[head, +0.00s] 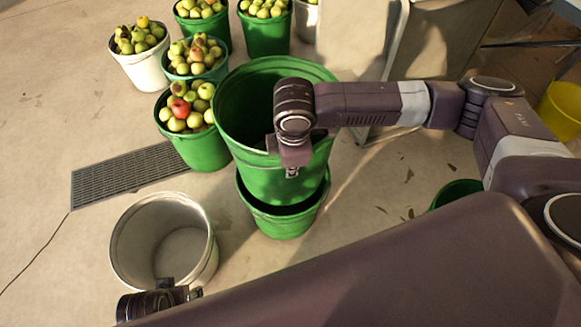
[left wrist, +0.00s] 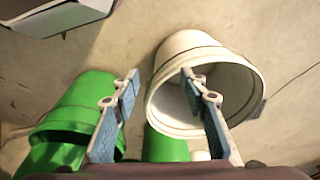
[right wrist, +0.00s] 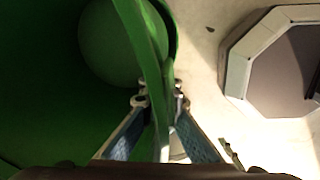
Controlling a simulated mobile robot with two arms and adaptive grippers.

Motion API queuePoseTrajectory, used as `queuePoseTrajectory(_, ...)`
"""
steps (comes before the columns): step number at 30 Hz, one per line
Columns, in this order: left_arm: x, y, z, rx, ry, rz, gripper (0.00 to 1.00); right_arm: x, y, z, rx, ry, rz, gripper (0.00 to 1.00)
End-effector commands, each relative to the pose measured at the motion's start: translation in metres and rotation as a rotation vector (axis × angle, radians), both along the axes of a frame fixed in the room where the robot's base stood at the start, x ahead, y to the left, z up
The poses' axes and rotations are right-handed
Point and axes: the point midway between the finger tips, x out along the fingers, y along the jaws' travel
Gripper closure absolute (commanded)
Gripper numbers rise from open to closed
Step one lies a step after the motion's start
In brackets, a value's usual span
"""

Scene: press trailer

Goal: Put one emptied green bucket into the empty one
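An empty green bucket (head: 235,110) is held high by my right gripper (head: 291,168), which is shut on its near right wall at the rim. The right wrist view shows the fingers (right wrist: 158,103) on both sides of the green wall (right wrist: 152,60). Directly below it, a second green bucket (head: 283,226) stands on the floor. The held bucket's base overlaps the lower bucket's mouth; I cannot tell how deep it sits. The lower bucket's inside is mostly hidden. My left gripper (left wrist: 160,92) is open and empty; it is mostly hidden in the head view.
A white empty bucket (head: 125,240) stands at the lower left, near my left gripper. Apple-filled buckets, such as a green one (head: 203,150) and a white one (head: 145,70), stand behind. A floor grate (head: 105,180) lies left. A yellow bucket (head: 565,108) is far right.

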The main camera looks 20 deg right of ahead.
Motion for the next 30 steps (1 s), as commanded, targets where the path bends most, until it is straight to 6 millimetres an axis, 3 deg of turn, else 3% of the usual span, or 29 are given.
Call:
queuePoseTrajectory(8,0.001,0.001,0.031,-0.001,-0.019,0.003,0.60,0.002,0.000,-0.007,0.001,-0.005,0.000,1.00)
queuePoseTrajectory(23,-0.014,0.004,0.082,-0.002,-0.057,0.008,0.60,0.002,0.000,-0.041,0.001,-0.006,-0.001,1.00)
queuePoseTrajectory(30,0.015,-0.004,0.089,-0.025,-0.165,-0.001,0.60,0.002,0.000,-0.040,0.001,-0.005,-0.001,1.00)
